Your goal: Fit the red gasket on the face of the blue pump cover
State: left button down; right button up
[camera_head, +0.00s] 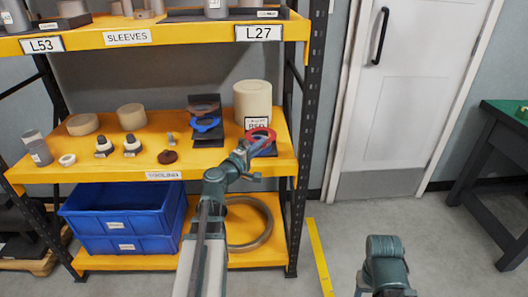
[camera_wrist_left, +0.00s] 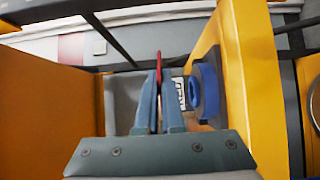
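The red gasket (camera_head: 262,132) is a thin ring held up at the right end of the middle shelf, in front of a beige cylinder. My left gripper (camera_head: 258,147) is shut on it. In the left wrist view the gasket (camera_wrist_left: 159,63) shows edge-on between the two fingertips (camera_wrist_left: 158,85). The blue pump cover (camera_head: 207,124) rests against a dark stand on the middle shelf, left of the gripper and apart from it. A blue round part with a hole (camera_wrist_left: 206,90), seemingly the cover, shows right of the fingers in the wrist view. My right gripper is out of view.
The beige cylinder (camera_head: 252,100) with a label stands behind the gasket. A brown ring (camera_head: 204,107) sits above the blue cover on the stand. Small fittings and a dark red disc (camera_head: 167,157) lie farther left. The upper shelf (camera_head: 150,37) overhangs; a post bounds the right.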

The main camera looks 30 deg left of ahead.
pick_arm(q)
jog(key=w+a, duration=0.4)
jog(key=shift+w+f, duration=0.15)
jog(key=shift+f, duration=0.05)
jog(key=shift+d+f+b, duration=0.1)
jog(key=shift+f+b, duration=1.8)
jog(key=shift+b, duration=0.2)
jog(key=shift+f+b, duration=0.45)
jog(key=c, duration=1)
grip_release()
jog(key=shift+s+d, duration=0.15)
jog(key=shift+s, duration=0.1)
jog(key=shift+s+d, duration=0.6)
jog(key=shift+s, duration=0.3)
jog(key=shift+s+d, duration=0.3)
jog(key=shift+s, duration=0.25)
jog(key=shift+s+d, duration=0.25)
jog(key=shift+s, duration=0.25)
